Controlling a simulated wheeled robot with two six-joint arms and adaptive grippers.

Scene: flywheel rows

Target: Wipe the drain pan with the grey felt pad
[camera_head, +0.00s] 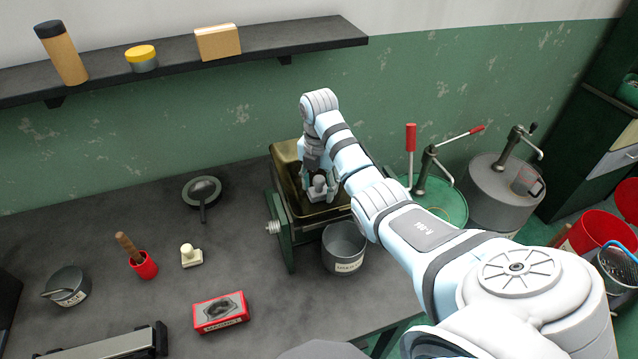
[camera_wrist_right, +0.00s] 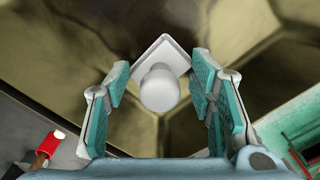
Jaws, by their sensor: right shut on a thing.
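The drain pan (camera_head: 284,150) is a brass-coloured, deep-walled vessel in a green frame at the back of the bench. Its curved golden inside fills the wrist view (camera_wrist_right: 245,35). My right gripper (camera_head: 318,183) reaches into it from above. It is shut on the grey felt pad (camera_head: 322,195), a square pale grey block with a round knob. In the right wrist view the pad (camera_wrist_right: 174,52) shows between the two teal-lined fingers, with the knob towards me. Whether the pad touches the pan is unclear. My left gripper is not in view.
A cream knobbed pad (camera_head: 191,257), a red box (camera_head: 220,312), a red cup with a brush (camera_head: 145,266) and a black dish (camera_head: 203,190) lie left on the bench. A grey bucket (camera_head: 345,245) stands close in front of the pan. A shelf (camera_head: 180,60) hangs above.

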